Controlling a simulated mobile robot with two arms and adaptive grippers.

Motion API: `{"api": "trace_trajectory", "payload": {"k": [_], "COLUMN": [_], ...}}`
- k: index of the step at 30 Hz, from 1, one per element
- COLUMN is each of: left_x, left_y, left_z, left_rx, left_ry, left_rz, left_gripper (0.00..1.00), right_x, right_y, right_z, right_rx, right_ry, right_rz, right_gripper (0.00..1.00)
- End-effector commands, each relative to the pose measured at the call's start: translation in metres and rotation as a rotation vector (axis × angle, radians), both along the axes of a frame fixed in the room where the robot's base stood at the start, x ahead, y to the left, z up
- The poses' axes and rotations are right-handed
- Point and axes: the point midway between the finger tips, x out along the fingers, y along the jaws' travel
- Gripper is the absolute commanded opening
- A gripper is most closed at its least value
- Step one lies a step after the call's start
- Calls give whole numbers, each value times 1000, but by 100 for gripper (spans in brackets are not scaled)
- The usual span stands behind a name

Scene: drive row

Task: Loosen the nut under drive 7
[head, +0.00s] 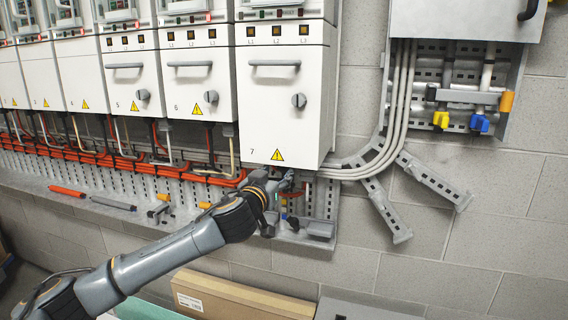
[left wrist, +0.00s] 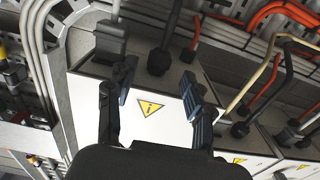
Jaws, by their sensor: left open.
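Drive 7 (head: 285,105) is the large white cabinet at the right end of the row, with a "7" and a yellow warning triangle low on its front. My left gripper (head: 284,184) is just below its bottom edge. In the left wrist view the gripper (left wrist: 157,80) is open and empty, its two fingers apart. Black round cable fittings (left wrist: 158,63) show on the drive's underside, one lying in line with the gap between the fingers. Which part is the nut is not clear; in the head view my gripper and the cabinet hide it. My right gripper is not in view.
Orange and black cables (head: 120,155) run under the other drives, left of my arm. Grey conduits (head: 385,150) curve up on the right. A cardboard box (head: 240,297) stands below.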

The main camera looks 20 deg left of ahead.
Motion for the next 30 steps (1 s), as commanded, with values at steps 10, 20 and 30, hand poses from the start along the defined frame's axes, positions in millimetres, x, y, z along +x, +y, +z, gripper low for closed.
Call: {"api": "trace_trajectory", "payload": {"k": [10, 20, 30], "left_x": [49, 59, 59], "left_y": [-2, -3, -2], "left_z": [1, 0, 0], "left_rx": [0, 0, 0], "left_ry": [-1, -1, 0], "left_rz": [0, -1, -1], "left_gripper": [52, 52, 11], "right_x": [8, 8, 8], "right_y": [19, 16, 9], "right_z": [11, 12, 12], "right_rx": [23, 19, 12], "right_ry": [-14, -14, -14], "right_rz": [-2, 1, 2], "right_gripper": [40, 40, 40]}}
